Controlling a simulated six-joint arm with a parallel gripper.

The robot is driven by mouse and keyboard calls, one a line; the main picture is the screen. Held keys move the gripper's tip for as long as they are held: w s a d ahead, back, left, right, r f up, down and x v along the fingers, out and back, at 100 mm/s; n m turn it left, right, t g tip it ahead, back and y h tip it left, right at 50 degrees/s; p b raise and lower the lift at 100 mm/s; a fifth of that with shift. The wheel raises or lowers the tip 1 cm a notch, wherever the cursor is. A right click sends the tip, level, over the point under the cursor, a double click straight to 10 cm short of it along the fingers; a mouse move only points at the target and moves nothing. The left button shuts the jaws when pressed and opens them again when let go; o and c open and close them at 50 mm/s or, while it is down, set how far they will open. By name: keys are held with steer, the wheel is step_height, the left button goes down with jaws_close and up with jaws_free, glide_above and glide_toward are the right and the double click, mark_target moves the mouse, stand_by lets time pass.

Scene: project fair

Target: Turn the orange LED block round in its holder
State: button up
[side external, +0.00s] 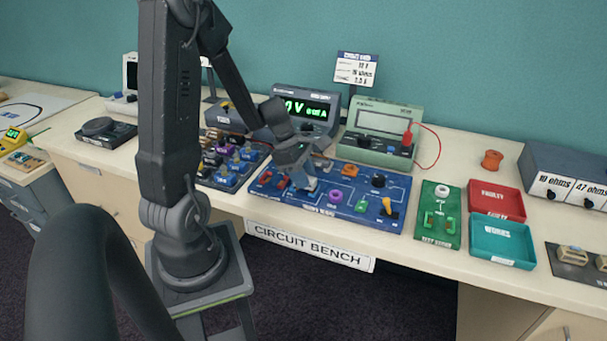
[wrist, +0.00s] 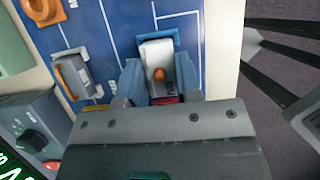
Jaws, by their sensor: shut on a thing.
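The orange LED block shows in the wrist view as a white block (wrist: 156,54) with a small orange dome on top. My gripper (wrist: 159,85) is shut on it, one finger on each side. A light blue holder edge (wrist: 178,40) shows just beyond the block. I cannot tell whether the block sits fully in the holder or is raised a little. In the side external view my gripper (side external: 306,177) is low over the blue circuit board (side external: 300,203), and a pale part of the block (side external: 311,186) shows below it.
The board also bears a purple ring (side external: 335,196), a black knob (side external: 378,181) and a yellow switch (side external: 386,207). A tray of coloured parts (side external: 229,165) stands to the left. A green meter (side external: 383,133) stands behind. Red (side external: 496,200) and teal trays (side external: 502,243) lie right.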

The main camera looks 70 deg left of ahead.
steer(key=shift+f, duration=0.6)
stand_by(0.4)
steer(key=o, duration=1.5)
steer(key=shift+r, duration=0.1)
steer(key=shift+r, duration=3.95)
steer(key=s+d+r+m+y, duration=0.1)
steer(key=s+d+r+m, duration=0.1)
steer(key=d+m, duration=0.4)
steer(key=s+d+r+m+t+y, duration=0.1)
steer(key=s+d+r+m, duration=0.2)
steer(key=m, duration=0.9)
steer(key=s+d+r+m+t+y, duration=0.1)
steer(key=s+d+r+m, duration=0.2)
steer(key=d+r+m, duration=0.3)
steer(key=shift+s+d+m, duration=0.2)
steer(key=shift+d+m, duration=1.4)
steer(key=shift+d, duration=0.2)
